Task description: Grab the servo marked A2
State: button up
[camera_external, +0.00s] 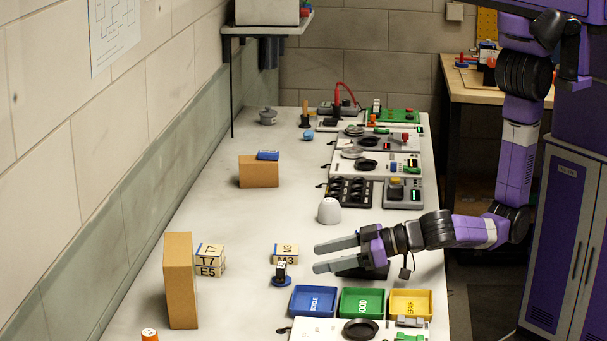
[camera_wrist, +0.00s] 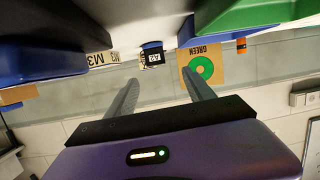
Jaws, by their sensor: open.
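The servo is a small black block with a pale label on a round blue base (camera_external: 281,281). In the wrist view the servo (camera_wrist: 153,58) shows ahead of the fingers, and its label seems to read A2. My gripper (camera_external: 316,258) reaches in from the right, low over the bench, with its two fingers apart and pointing left toward the servo. In the wrist view the fingers of my gripper (camera_wrist: 159,78) are spread with nothing between them. The servo stands beyond the tips, roughly between their lines, and is not touched.
A cream block marked M3 (camera_external: 285,258) stands just behind the servo. Blue (camera_external: 313,314), green (camera_external: 361,314) and yellow (camera_external: 411,314) trays lie in front. A tall cardboard box (camera_external: 181,280) and cream blocks (camera_external: 210,260) stand left. A white dome (camera_external: 329,211) sits behind my gripper.

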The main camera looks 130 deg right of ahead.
aim_at(284, 265)
jog(key=shift+w+d+m+g, duration=0.3)
jog(key=shift+d+m, duration=0.25)
jog(key=shift+m, duration=0.05)
jog(key=shift+w+d+f, duration=0.1)
jog(key=shift+w+d, duration=0.15)
jog(key=shift+d, duration=0.05)
jog(key=p+x, duration=0.1)
jog(key=x, duration=0.5)
jog(key=shift+w+d+f+p, duration=0.2)
jog(key=shift+w+p, duration=0.05)
jog(key=shift+p, duration=0.15)
grip_shut()
